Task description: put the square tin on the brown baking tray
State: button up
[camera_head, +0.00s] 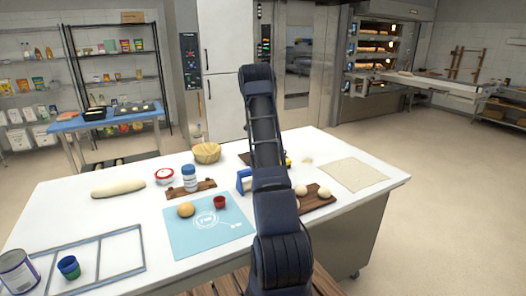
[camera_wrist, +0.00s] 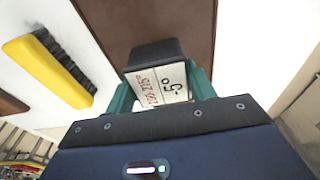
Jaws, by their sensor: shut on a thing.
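In the wrist view, my gripper (camera_wrist: 162,86) has its two green fingers shut on a dark square tin (camera_wrist: 153,52). A white panel with black and red writing shows between the fingers. The flat brown baking tray (camera_wrist: 185,20) lies just beyond the tin, which overlaps its near edge in the picture. I cannot tell whether the tin touches the tray or hangs above it. In the head view, my arm hides the gripper and the tin. A dark brown edge (camera_head: 244,157) beside my arm is probably the tray.
A yellow brush (camera_wrist: 50,72) with dark bristles lies left of the gripper, and its end shows in the head view. A wooden board (camera_head: 318,203) with dough balls, a blue mat (camera_head: 190,235) and a basket (camera_head: 207,152) are on the white table.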

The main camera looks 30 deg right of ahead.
jog(key=shift+f, duration=2.1)
jog(key=shift+f, duration=0.1)
jog(key=o, duration=1.1)
